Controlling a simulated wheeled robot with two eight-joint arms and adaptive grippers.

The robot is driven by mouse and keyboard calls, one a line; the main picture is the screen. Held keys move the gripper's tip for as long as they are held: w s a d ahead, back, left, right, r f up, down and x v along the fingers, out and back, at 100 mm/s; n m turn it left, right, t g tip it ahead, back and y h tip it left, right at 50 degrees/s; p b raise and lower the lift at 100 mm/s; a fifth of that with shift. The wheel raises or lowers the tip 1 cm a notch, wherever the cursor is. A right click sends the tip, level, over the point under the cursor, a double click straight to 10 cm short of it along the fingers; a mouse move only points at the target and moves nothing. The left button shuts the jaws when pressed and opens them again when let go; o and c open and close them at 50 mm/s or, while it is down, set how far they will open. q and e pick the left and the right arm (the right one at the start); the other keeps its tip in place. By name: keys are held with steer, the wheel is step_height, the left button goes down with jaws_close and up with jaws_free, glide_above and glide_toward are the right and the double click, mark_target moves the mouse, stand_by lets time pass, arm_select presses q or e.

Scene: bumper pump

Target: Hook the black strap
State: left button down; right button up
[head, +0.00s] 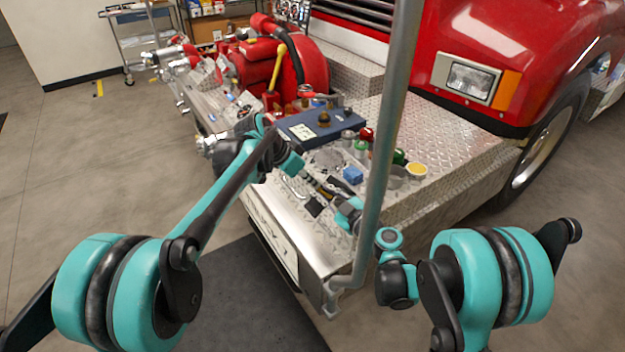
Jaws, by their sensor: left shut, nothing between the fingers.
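My left gripper (313,180) reaches in from the left over the diamond-plate bumper of the red truck, its fingers shut and empty among small items. I cannot clearly make out the black strap. A small dark flat piece (315,206) lies on the bumper just below the grippers, and a dark shape (340,186) lies between and behind them. I cannot tell whether either is the strap.
The grey pole (387,130) rises from the bumper (455,145) in front of my right arm. A blue box (320,124), a small blue block (353,175), a yellow-topped can (416,170) and several small items crowd the bumper. A red pump (300,65) stands behind. The bumper's right side is clear.

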arm_select(q)
steer(key=shift+s+f, duration=0.1)
steer(key=shift+f, duration=0.4)
arm_select(e)
steer(key=shift+r, duration=0.25)
steer(key=shift+s, duration=0.1)
